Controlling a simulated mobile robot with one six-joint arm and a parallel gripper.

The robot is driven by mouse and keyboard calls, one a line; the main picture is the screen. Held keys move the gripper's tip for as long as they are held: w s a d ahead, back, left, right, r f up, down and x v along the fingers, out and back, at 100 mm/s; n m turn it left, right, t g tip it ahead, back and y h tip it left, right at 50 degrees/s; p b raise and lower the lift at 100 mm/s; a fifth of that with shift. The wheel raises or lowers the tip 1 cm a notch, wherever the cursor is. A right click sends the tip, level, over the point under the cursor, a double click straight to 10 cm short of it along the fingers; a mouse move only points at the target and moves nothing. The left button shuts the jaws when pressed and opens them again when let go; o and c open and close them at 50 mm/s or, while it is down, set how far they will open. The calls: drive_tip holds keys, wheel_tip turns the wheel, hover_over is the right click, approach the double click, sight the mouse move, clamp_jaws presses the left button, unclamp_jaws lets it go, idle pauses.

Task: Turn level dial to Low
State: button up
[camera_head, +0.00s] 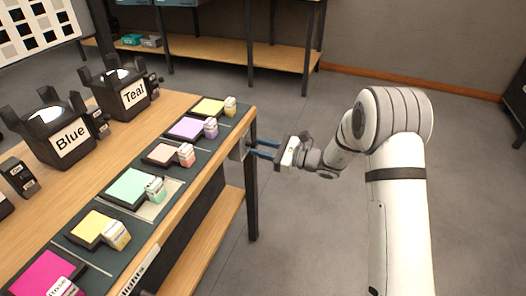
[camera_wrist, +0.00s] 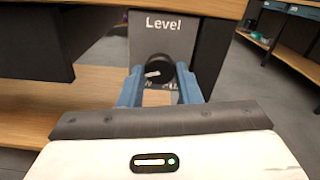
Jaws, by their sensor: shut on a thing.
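The level dial (camera_wrist: 155,70) is a round black knob with a white pointer mark, on a grey plate (camera_wrist: 176,40) labelled "Level" in the wrist view. The pointer lies nearly level, tilted slightly. My gripper (camera_wrist: 158,86) is shut on the dial, one blue finger at its left and one at its right. Lettering below the dial is partly hidden by the fingers and cannot be read. In the head view, my gripper (camera_head: 262,149) reaches the plate (camera_head: 239,149) at the table's right end; the dial itself is hidden there.
Black lamps labelled "Teal" (camera_head: 133,92) and "Blue" (camera_head: 70,140) stand behind. Floor at right is clear.

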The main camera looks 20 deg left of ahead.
drive_tip(key=shift+a+n+b, duration=0.1)
drive_tip(key=shift+n+b, duration=2.1)
drive_tip(key=shift+n, duration=0.5)
drive_tip(key=shift+r, duration=0.1)
drive_tip(key=o, duration=1)
drive_tip(key=shift+c, duration=0.2)
drive_tip(key=d+p, duration=0.2)
drive_tip(key=d, duration=0.6)
drive_tip(key=shift+s, duration=0.3)
